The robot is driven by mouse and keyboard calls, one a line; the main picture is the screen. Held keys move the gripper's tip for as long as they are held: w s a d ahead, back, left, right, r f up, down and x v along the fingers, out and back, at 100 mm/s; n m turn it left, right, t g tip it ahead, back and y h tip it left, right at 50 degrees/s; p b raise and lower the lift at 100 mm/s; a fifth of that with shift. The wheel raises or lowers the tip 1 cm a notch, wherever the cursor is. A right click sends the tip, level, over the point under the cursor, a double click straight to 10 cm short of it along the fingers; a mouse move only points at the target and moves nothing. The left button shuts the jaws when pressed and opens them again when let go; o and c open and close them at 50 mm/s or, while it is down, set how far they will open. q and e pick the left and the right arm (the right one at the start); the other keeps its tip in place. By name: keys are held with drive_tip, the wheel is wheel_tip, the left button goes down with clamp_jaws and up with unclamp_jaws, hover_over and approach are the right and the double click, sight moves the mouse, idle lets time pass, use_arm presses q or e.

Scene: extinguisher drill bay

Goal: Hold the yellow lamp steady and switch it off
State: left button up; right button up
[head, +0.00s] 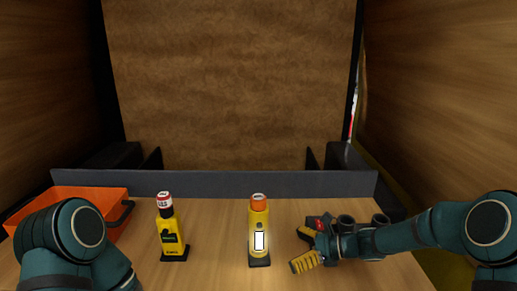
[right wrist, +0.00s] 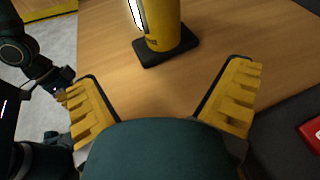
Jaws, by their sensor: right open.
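The yellow lamp (head: 259,218) stands upright on a dark base in the middle of the table, with an orange top and a bright white panel facing me. Its lower part and base also show in the right wrist view (right wrist: 164,28), where the top is cut off. My right gripper (head: 296,249) is to the right of the lamp, its fingers spread and pointing towards it. In the right wrist view the open gripper (right wrist: 163,82) has only bare table between its fingers, and the lamp stands beyond them. My left arm shows at the lower left, but no left fingers are visible.
A similar yellow device (head: 173,238) with a red and white top stands left of the lamp. An orange bin (head: 98,199) is at the back left. A dark raised ledge (head: 215,184) runs along the table's back. The table between the two yellow things is clear.

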sight(262, 247)
drive_tip(key=shift+w+r, duration=0.15)
drive_tip(key=shift+w, duration=0.1)
drive_tip(key=shift+a, duration=0.15)
drive_tip(key=b+x, duration=0.3)
drive_tip(key=x, duration=0.5)
use_arm(q)
drive_tip(key=shift+w+f, duration=0.2)
drive_tip(key=shift+f, duration=1.65)
use_arm(e)
drive_tip(key=shift+w+a, duration=0.25)
drive_tip(key=shift+a, duration=0.45)
drive_tip(key=c, duration=1.3)
use_arm(q)
clamp_jaws()
